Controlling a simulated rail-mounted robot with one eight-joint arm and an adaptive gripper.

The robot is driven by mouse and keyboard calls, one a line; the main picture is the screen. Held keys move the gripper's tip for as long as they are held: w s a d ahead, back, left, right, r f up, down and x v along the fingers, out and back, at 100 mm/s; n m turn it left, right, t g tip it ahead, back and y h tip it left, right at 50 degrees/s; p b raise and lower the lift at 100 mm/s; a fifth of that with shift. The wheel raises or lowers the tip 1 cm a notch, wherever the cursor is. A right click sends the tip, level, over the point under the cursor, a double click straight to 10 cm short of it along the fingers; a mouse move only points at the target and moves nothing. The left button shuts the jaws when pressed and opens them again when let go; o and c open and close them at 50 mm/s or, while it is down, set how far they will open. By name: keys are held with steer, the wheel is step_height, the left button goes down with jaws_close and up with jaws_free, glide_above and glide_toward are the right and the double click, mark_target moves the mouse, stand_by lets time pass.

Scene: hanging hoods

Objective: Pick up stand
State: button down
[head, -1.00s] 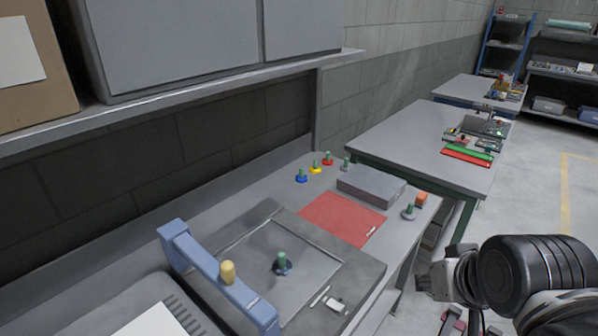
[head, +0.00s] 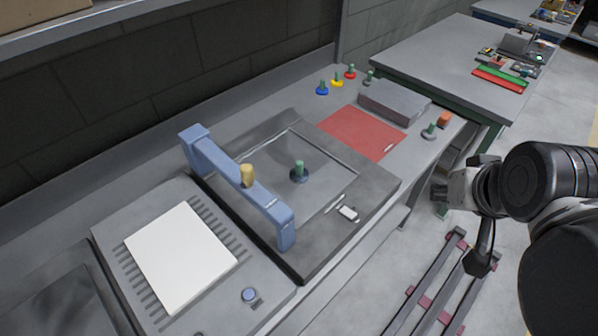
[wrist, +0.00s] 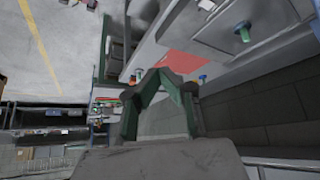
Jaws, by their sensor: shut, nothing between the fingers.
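Several small stands, each a round base with a green post, are on the bench in the head view. A dark stand (head: 299,172) is upright on the grey framed plate, and a grey one (head: 430,131) is at the bench's front right. Blue (head: 322,88), yellow (head: 337,80) and red (head: 350,72) stands and another grey one (head: 368,78) are at the back. Which stand the task means I cannot tell. My gripper (head: 441,198) is shut and empty, off the bench's front edge, apart from every stand. Its green fingers also show in the wrist view (wrist: 163,76).
A device with a white sheet (head: 180,255) is at the front left.

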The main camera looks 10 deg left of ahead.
stand_by(0.4)
steer(key=c, duration=0.8)
jaws_free()
